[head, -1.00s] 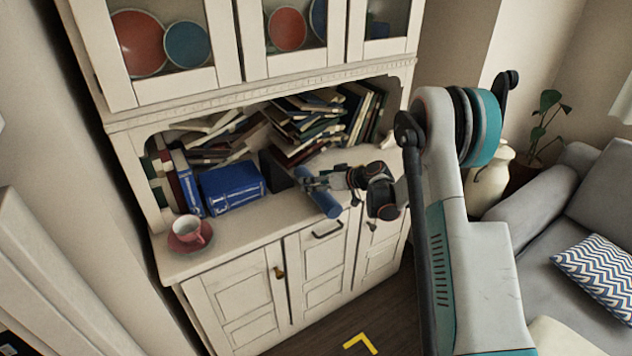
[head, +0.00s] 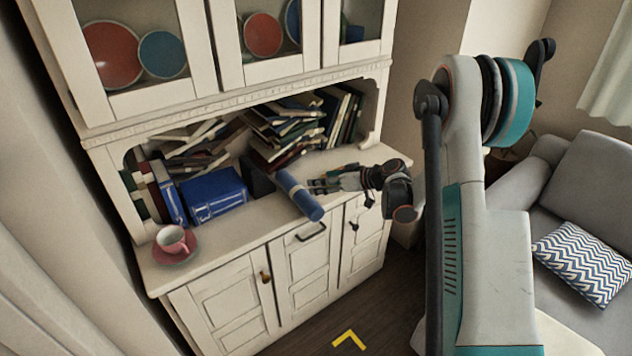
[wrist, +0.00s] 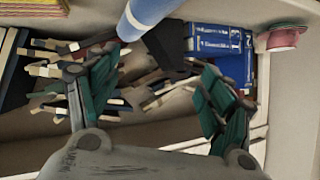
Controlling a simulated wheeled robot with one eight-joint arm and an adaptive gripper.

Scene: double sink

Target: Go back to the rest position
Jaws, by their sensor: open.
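My gripper (head: 314,186) is open and empty above the cabinet's white counter, just right of a blue cylinder (head: 298,194) with a pale band. The cylinder lies on its side, one end near the counter's front edge. In the wrist view my gripper's (wrist: 158,70) two green-and-black fingers are spread apart. The cylinder (wrist: 145,15) shows there at the top, beyond the fingers, with nothing held between them. I cannot tell the exact gap between gripper and cylinder.
A pink cup (head: 172,240) sits on a saucer (head: 181,255) at the left. The upper cabinet (head: 225,50) overhangs. A grey sofa (head: 590,190) is at the right. Open floor (head: 385,295) lies in front.

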